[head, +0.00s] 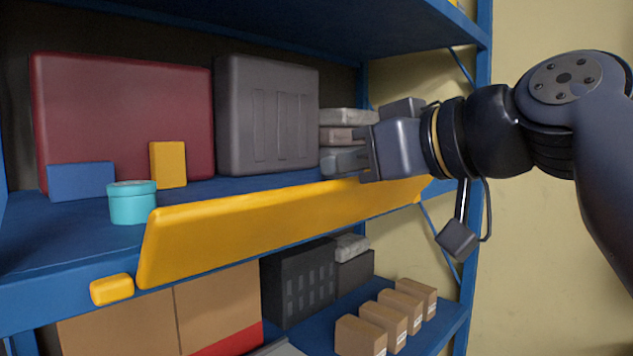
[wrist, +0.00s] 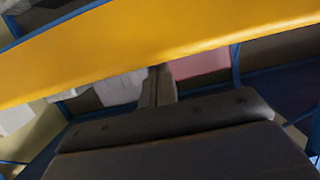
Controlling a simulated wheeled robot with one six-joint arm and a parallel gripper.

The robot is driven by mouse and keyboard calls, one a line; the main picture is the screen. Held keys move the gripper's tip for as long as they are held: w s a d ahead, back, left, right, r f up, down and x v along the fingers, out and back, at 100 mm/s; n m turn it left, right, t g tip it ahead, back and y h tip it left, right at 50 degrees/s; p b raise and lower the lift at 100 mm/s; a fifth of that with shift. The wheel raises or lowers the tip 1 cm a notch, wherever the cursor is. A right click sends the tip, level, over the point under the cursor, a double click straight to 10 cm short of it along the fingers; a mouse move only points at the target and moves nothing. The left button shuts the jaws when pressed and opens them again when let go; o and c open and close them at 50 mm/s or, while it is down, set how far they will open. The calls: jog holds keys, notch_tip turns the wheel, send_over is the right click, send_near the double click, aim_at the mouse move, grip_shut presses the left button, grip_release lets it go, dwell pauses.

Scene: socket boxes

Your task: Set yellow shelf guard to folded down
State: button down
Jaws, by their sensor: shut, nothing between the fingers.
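The yellow shelf guard (head: 270,222) is a long panel along the front edge of the blue middle shelf. It leans outward from the shelf, with its upper edge standing above the shelf board at the left. In the wrist view the guard (wrist: 150,45) crosses the upper part of the picture as a broad yellow band. My gripper (head: 345,163) is shut and empty at the right part of the guard, over its upper edge on the shelf side. The fingers (wrist: 159,86) end close to the guard; I cannot tell whether they touch it.
On the shelf stand a red case (head: 120,115), a grey case (head: 268,115), a blue box (head: 81,181), a yellow box (head: 168,164) and a turquoise tin (head: 131,203). A blue post (head: 479,130) is at the right. Several small cartons (head: 360,336) stand on the lower shelf.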

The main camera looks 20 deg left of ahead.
aim_at(347, 188)
jog(key=shift+s+d+f+t+y+b, duration=0.25)
jog(key=shift+d+f+y+b, duration=0.35)
jog(key=shift+b, duration=1.3)
jog(key=shift+s+d+f+t+y+b, duration=0.1)
jog(key=shift+d+f+t+y+b, duration=0.45)
jog(key=shift+b, duration=1.35)
jog(key=f+y+b, duration=0.1)
jog(key=b, duration=0.2)
jog(key=f+y+b, duration=0.1)
jog(key=b, duration=0.2)
jog(key=d+f+y+b, duration=0.1)
jog(key=b, duration=0.2)
jog(key=shift+s+t+b, duration=0.3)
jog(key=shift+t, duration=0.1)
jog(key=f+y+b, duration=0.1)
jog(key=b, duration=0.3)
jog(key=f+t+y+b, duration=0.1)
jog(key=b, duration=0.4)
jog(key=d+f+y+b, duration=0.1)
jog(key=f+b, duration=0.1)
jog(key=b, duration=0.2)
jog(key=shift+s+d+t+y, duration=0.1)
jog(key=shift+s+t+y, duration=0.15)
jog(key=shift+t, duration=0.05)
jog(key=shift+f+b, duration=0.15)
jog(key=shift+b, duration=0.3)
